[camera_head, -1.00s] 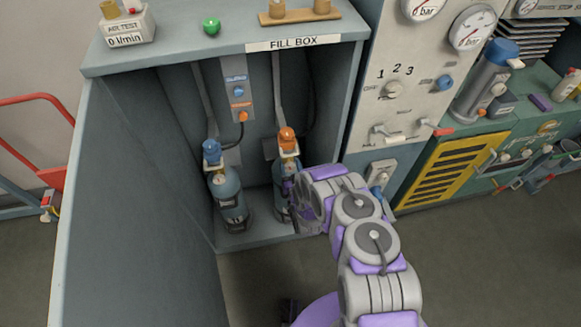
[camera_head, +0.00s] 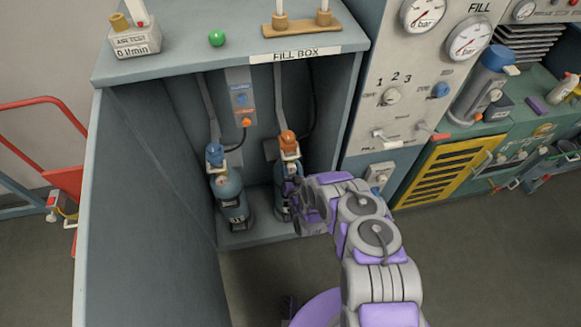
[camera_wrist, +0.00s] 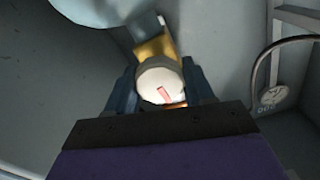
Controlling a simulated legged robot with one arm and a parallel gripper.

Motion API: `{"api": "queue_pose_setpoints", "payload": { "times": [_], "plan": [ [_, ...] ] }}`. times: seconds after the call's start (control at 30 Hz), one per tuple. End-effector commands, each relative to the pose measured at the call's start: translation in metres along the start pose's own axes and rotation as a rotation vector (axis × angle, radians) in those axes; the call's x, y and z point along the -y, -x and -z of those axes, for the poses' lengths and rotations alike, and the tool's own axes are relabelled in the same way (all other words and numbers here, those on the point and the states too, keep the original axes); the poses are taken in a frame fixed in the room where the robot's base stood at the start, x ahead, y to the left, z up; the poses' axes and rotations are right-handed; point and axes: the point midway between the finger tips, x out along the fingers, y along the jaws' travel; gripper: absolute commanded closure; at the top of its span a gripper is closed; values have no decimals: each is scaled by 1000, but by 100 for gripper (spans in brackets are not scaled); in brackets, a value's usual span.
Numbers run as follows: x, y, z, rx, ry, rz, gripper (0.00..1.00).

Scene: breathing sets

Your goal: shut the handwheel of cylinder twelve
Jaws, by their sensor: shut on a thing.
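Two blue-grey cylinders stand upright inside the fill box (camera_head: 150,170). The left cylinder (camera_head: 232,198) has a blue top fitting (camera_head: 215,154). The right cylinder (camera_head: 282,202) has an orange top fitting (camera_head: 287,140) and is partly hidden by my gripper. I cannot read a number on either. My gripper (camera_head: 294,191) is at the right cylinder, below the orange fitting. In the wrist view its dark fingers are closed around a white round knob (camera_wrist: 160,82) with a red mark, seemingly the handwheel. A brass-coloured part (camera_wrist: 155,46) shows behind the knob.
The box's side wall (camera_head: 150,190) stands left of the cylinders. A gauge panel (camera_head: 410,80) rises to the right, beside a yellow grille (camera_head: 437,168). A green ball (camera_head: 216,38) sits on top of the box. A red-framed trolley (camera_head: 62,185) is at the far left.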

Motion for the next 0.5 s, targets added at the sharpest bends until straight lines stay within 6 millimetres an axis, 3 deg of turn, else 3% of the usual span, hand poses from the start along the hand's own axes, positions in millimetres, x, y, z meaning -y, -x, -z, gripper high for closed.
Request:
{"api": "queue_pose_setpoints", "payload": {
  "times": [0.27,0.3,0.5],
  "plan": [
    [1,-3,6,-15,-2,4,78],
    [1,-3,6,-16,-2,4,45],
    [0,-3,3,-10,-1,2,25]
  ]
}}
